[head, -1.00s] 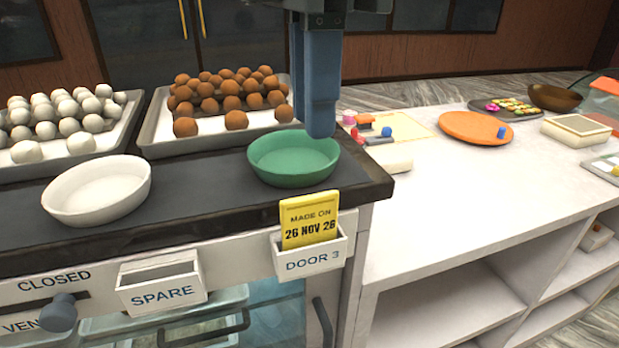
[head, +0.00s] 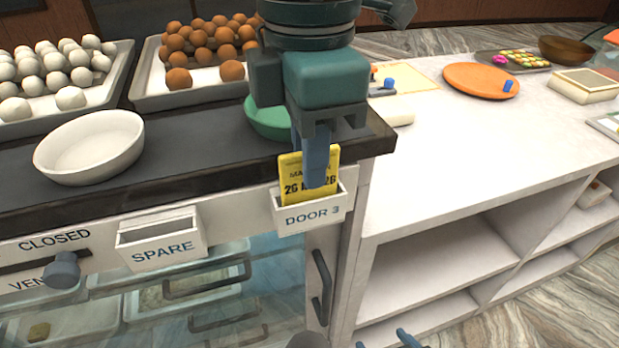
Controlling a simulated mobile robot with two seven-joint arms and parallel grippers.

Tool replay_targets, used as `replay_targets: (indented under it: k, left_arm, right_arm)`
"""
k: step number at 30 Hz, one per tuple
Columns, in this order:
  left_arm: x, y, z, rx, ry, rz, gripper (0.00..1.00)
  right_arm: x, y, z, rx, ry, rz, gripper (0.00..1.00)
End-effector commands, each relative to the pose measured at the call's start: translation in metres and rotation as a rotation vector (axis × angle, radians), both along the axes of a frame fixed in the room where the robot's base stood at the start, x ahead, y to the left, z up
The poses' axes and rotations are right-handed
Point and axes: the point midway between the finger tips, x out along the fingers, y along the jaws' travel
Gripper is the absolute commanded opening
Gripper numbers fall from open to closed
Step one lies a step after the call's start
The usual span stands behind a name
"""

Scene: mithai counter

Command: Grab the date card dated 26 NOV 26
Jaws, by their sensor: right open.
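The yellow date card (head: 293,178) stands in the white DOOR 3 holder (head: 313,213) on the counter front. Its print read "MADE ON 26 NOV 26" a second ago; the middle is now covered. My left gripper (head: 316,170) points down at the card, with a blue finger in front of its upper middle. The fingers line up in this view, so I cannot tell how far apart they are or whether they touch the card. My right gripper (head: 385,340) shows only as two separated blue fingertips at the bottom edge, open, with nothing visible between them.
The empty SPARE holder (head: 160,243) is to the left. A green bowl (head: 264,120), partly hidden behind my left gripper, and a white bowl (head: 90,147) stand on the dark counter top (head: 200,165). A door handle (head: 321,287) is below the card. White shelves lie to the right.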

Motion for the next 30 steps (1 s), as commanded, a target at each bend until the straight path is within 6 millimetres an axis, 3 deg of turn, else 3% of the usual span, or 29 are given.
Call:
replay_targets:
  k: [6,12,19,30]
  left_arm:
    - [0.000,0.000,-0.020,0.000,-0.001,-0.001,0.18]
    - [0.000,0.000,-0.020,-0.001,-0.001,0.000,0.18]
    - [0.000,0.000,-0.020,-0.001,-0.001,0.000,0.00]
    - [0.000,0.000,-0.020,-0.001,-0.001,0.000,0.00]
  right_arm:
    - [0.003,-0.005,0.001,-0.007,0.000,-0.011,0.69]
    - [0.004,-0.005,0.002,-0.005,-0.002,-0.015,0.69]
    - [0.004,-0.004,0.002,-0.004,-0.002,-0.014,0.69]
    - [0.000,-0.002,0.000,0.000,0.008,-0.009,0.69]
